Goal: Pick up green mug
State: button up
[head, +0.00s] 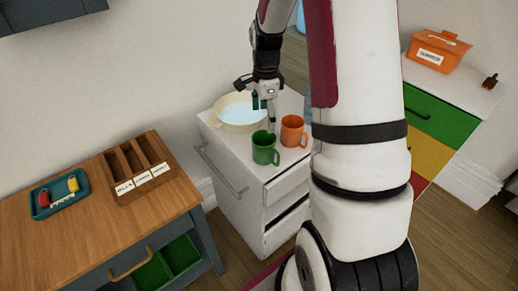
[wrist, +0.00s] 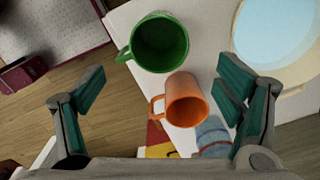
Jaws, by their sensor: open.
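The green mug (head: 265,148) stands upright near the front edge of the white cabinet top, with its handle to the right in the head view. In the wrist view the green mug (wrist: 160,43) is at the top centre, seen from above and empty, its handle to the left. My gripper (head: 264,110) is open and above the cabinet top, behind the mug in the head view. In the wrist view my gripper's fingers (wrist: 160,90) are spread wide, with nothing held. The green mug lies beyond the fingertips, and an orange mug lies between them.
The orange mug (head: 293,131) stands close beside the green one. A cream bowl with a pale blue inside (head: 239,112) is left of my gripper. A clear bluish item (wrist: 213,135) stands near the orange mug. The white cabinet (head: 230,158) has little free top.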

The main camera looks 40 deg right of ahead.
aim_at(267, 152)
notch_tip(267, 152, down, 13)
jog(key=shift+p, duration=0.5)
jog(key=c, duration=1.5)
